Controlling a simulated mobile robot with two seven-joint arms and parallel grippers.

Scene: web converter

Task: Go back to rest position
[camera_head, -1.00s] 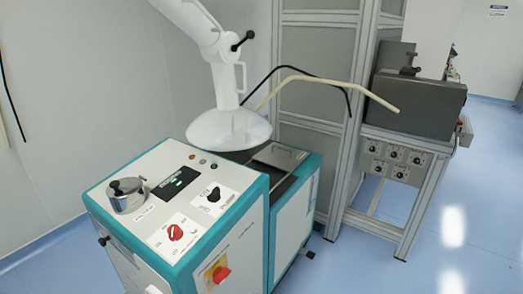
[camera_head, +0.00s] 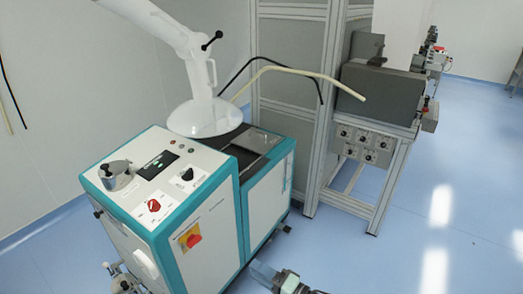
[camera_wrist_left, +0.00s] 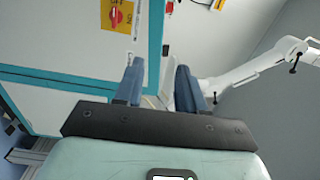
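My left gripper (camera_head: 262,272) shows at the bottom edge of the head view, low in front of the teal and white machine, its blue-grey fingers pointing left. In the left wrist view, the two fingers of the left gripper (camera_wrist_left: 158,88) stand apart with nothing between them. Most of my left arm is below the head picture. My right gripper is not in view.
A grey-framed stand (camera_head: 378,187) is behind right. The blue floor (camera_head: 450,200) is clear at right.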

